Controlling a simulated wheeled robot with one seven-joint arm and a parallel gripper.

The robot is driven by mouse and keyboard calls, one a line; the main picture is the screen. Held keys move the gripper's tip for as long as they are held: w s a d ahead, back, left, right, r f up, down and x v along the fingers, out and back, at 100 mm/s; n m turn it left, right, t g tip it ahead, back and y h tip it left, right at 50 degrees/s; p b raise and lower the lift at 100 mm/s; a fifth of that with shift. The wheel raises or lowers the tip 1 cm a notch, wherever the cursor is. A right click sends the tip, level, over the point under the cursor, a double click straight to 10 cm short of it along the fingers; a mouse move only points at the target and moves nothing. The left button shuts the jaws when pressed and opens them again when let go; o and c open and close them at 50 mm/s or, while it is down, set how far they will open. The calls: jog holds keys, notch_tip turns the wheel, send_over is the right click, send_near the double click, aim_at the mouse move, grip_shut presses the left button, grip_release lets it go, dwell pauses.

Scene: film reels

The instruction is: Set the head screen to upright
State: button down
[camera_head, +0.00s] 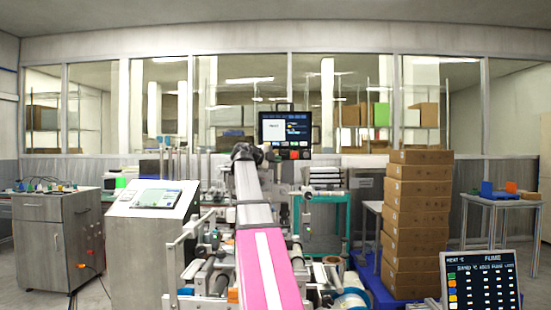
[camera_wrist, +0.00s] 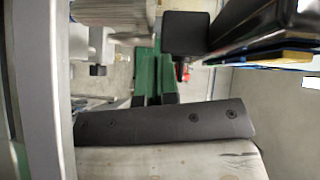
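The head screen (camera_head: 285,129) is a dark monitor with a lit display, facing me above the machine in the head view. It looks nearly level from side to side; its exact forward or backward tilt cannot be told. A bar shows above it and a red button below it. My gripper (camera_head: 246,152) seems to be the dark end near the screen's lower left, but its fingers cannot be made out. In the wrist view a dark panel with blue and yellow edging (camera_wrist: 265,45), likely the screen, appears close at upper right. Contact and finger opening cannot be told.
A tall stack of brown boxes (camera_head: 415,220) stands right of the machine. A console with a tilted display (camera_head: 157,198) and a grey cabinet (camera_head: 58,235) stand left. A small table (camera_head: 497,200) is at far right. A dark chart panel (camera_head: 481,281) is at lower right.

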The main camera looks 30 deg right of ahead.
dwell(0.3)
jog(key=v, duration=1)
jog(key=shift+s+a, duration=0.15)
jog(key=shift+a, duration=0.2)
